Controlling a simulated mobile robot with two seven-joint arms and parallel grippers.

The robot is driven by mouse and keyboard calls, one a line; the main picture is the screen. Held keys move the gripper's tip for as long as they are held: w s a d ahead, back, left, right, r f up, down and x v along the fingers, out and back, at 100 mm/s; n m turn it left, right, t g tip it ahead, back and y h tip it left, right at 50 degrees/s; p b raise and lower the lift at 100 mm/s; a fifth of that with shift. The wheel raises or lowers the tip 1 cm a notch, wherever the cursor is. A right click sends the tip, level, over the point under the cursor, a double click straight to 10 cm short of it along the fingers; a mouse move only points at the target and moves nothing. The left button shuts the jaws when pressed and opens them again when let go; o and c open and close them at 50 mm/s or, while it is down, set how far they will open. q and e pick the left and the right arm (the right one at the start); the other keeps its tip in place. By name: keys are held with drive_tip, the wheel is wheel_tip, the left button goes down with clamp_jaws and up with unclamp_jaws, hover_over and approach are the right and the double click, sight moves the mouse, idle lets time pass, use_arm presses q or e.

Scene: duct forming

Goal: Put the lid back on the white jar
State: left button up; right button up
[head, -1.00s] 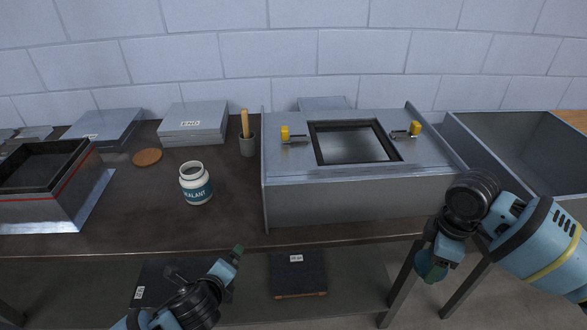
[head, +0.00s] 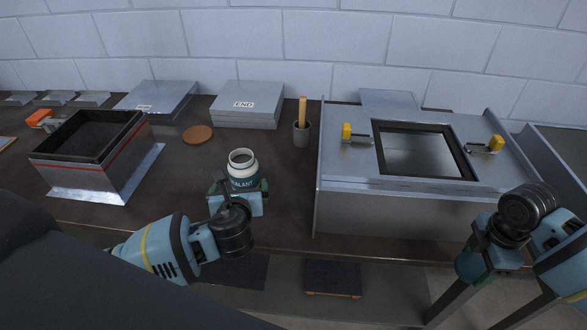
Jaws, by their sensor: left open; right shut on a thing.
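The white jar (head: 243,163), with a dark teal label reading "SEALANT" in part, stands upright and uncovered on the dark bench. My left gripper (head: 240,190) is open at the jar's near side, one fingertip to each side of its lower part; I cannot tell whether they touch it. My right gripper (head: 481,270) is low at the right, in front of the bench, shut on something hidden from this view. A flat round brown disc (head: 197,134) lies behind and left of the jar. I cannot tell whether it is the lid.
A large metal duct box (head: 345,185) fills the right of the bench. An open dark-rimmed box (head: 75,175) stands left. Metal plates (head: 246,106) lie at the back.

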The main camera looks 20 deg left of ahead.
sight(241, 177)
use_arm(q)
drive_tip(key=x, duration=0.6)
drive_tip(key=shift+w+a+f, duration=0.1)
drive_tip(key=shift+w+f, duration=0.1)
drive_tip(key=shift+w, duration=0.15)
drive_tip(key=x, duration=0.3)
drive_tip(key=shift+w+f, duration=0.25)
drive_tip(key=shift+f, duration=0.1)
drive_tip(key=shift+x, duration=0.8)
use_arm(e)
drive_tip(key=shift+r, duration=0.25)
use_arm(q)
drive_tip(key=c, duration=1.3)
drive_tip(key=shift+r, duration=0.1)
drive_tip(key=shift+c, duration=1)
